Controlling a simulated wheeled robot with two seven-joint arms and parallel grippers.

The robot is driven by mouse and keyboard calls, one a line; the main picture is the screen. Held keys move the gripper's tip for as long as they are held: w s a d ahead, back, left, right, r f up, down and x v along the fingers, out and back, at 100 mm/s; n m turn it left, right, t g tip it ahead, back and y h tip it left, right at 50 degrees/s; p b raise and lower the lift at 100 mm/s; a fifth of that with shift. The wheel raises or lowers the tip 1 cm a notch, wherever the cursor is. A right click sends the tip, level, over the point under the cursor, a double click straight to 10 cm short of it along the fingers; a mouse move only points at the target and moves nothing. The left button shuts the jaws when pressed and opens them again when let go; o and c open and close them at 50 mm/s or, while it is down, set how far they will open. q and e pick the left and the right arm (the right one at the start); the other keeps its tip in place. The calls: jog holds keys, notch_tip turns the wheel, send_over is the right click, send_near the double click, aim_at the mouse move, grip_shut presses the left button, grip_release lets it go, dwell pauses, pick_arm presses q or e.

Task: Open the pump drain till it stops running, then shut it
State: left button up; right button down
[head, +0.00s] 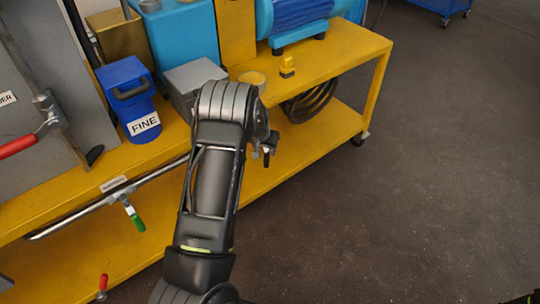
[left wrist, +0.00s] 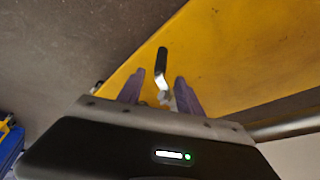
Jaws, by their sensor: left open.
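In the left wrist view a small valve with a black lever handle (left wrist: 161,62) and a silvery body (left wrist: 164,92) shows against the yellow cart. My left gripper (left wrist: 158,80) is open, with its two purple-grey fingers on either side of the valve, and the lever sticks out past them. I cannot tell whether the fingers touch it. In the head view my left gripper (head: 265,142) is at the cart's front edge, mostly hidden behind my arm, with a black handle tip (head: 267,158) beside it. No running liquid shows.
The yellow cart (head: 335,62) carries a blue FINE container (head: 128,92), a grey box (head: 188,82) and a blue motor-like unit (head: 297,18). A green-handled valve (head: 133,216) hangs on a pipe at left. A coiled hose (head: 312,102) lies below.

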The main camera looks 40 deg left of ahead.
aim_at(267, 154)
pick_arm(q)
jog(key=b+x, duration=0.1)
jog(key=x, duration=0.6)
jog(key=shift+f+b, duration=0.2)
jog(key=shift+b, duration=0.15)
jog(key=shift+c, duration=0.3)
grip_shut()
jog(key=shift+w+r, duration=0.1)
